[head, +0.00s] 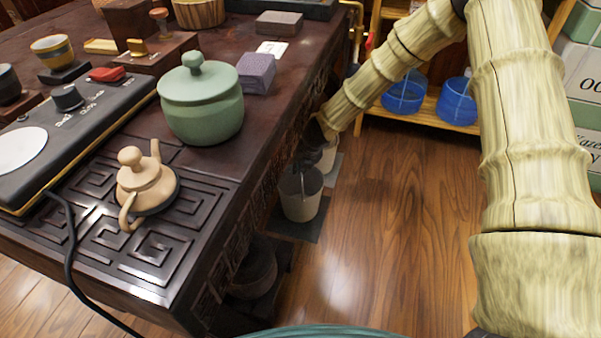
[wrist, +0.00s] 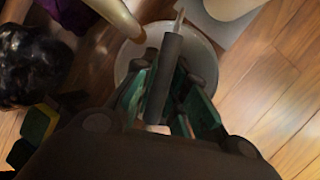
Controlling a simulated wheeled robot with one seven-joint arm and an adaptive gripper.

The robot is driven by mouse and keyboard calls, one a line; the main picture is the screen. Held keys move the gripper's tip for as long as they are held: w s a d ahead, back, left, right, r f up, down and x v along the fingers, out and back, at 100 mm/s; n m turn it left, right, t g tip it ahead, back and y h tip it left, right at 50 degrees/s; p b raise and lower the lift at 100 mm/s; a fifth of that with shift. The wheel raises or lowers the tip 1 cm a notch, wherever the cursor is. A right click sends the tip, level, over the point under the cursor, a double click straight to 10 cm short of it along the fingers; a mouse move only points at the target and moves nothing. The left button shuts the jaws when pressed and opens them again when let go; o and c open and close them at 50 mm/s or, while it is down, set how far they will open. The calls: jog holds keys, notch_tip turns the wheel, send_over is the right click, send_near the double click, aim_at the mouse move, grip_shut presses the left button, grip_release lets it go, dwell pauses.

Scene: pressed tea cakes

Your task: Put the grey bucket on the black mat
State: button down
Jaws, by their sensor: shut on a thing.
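The grey bucket (head: 301,198) is upright beside the dark table's carved side in the head view. My gripper (head: 308,160) is directly above it. In the wrist view my gripper (wrist: 167,88) is shut on the bucket's dark handle grip (wrist: 171,60), with the pale bucket rim (wrist: 208,52) below. The black mat (head: 303,233) lies on the floor under the bucket. I cannot tell whether the bucket's base touches the mat. My fingers are small and dark in the head view.
A second pale bucket (head: 328,156) stands just behind, on a grey mat (head: 333,176). The table (head: 270,130) with teaware borders the left. A dark round pot (head: 254,272) sits low under the table. Blue containers (head: 457,103) stand on a shelf. Wooden floor (head: 390,240) is clear to the right.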

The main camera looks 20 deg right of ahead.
jog(key=shift+f+b, duration=0.9)
jog(key=shift+f, duration=0.7)
jog(key=c, duration=1.4)
grip_release()
jog(key=shift+c, duration=0.2)
jog(key=p+v, duration=0.5)
jog(key=v, duration=0.7)
jog(key=shift+s, duration=0.1)
